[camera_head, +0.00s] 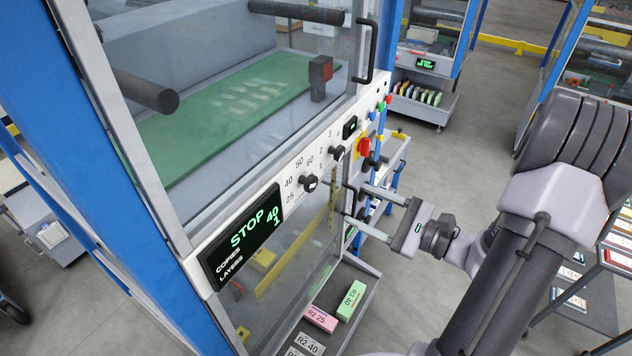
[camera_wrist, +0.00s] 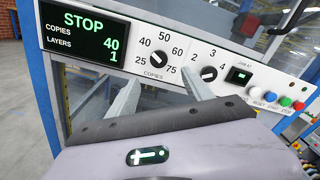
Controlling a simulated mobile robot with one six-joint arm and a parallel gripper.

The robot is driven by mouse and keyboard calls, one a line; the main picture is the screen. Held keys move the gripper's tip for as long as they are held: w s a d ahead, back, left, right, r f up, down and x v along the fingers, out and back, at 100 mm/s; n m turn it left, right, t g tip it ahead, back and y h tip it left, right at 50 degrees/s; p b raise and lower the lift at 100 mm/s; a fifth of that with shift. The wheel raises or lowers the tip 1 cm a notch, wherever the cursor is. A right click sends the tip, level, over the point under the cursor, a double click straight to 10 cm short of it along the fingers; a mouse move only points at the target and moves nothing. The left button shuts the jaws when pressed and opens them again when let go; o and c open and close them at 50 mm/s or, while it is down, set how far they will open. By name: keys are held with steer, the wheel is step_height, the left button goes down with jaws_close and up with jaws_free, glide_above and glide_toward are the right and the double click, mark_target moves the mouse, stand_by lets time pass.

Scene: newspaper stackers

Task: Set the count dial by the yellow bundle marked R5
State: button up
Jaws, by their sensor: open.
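The count dial, a black knob labelled COPIES with marks 25, 40, 50, 60 and 75, is on the white panel in the head view (camera_head: 309,183) and the wrist view (camera_wrist: 158,60). The display (camera_head: 241,237) reads STOP, COPIES 40, LAYERS 1, also in the wrist view (camera_wrist: 84,32). My gripper (camera_head: 356,202) is open and empty in front of the panel. In the wrist view its fingertips (camera_wrist: 160,78) flank the count dial from below, apparently short of it. No yellow bundle marked R5 can be made out. A pink bundle (camera_head: 320,319) reads R2 25; a green one (camera_head: 351,300) reads R3 40.
The layers dial (camera_wrist: 209,73) sits right of the count dial, then a small display (camera_wrist: 239,76) and coloured buttons (camera_wrist: 270,97). A glass door with a black handle (camera_head: 369,52) is above the panel. White bundles (camera_head: 308,343) lie in the tray below.

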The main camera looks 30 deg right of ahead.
mark_target(314, 185)
steer(key=p+x, duration=0.2)
steer(key=x, duration=0.9)
steer(key=shift+a, duration=0.15)
steer(key=shift+w, duration=0.1)
jaws_close()
steer(key=m, duration=0.6)
steer(key=m+p, duration=0.2)
steer(key=m, duration=0.3)
steer(key=shift+m, duration=0.4)
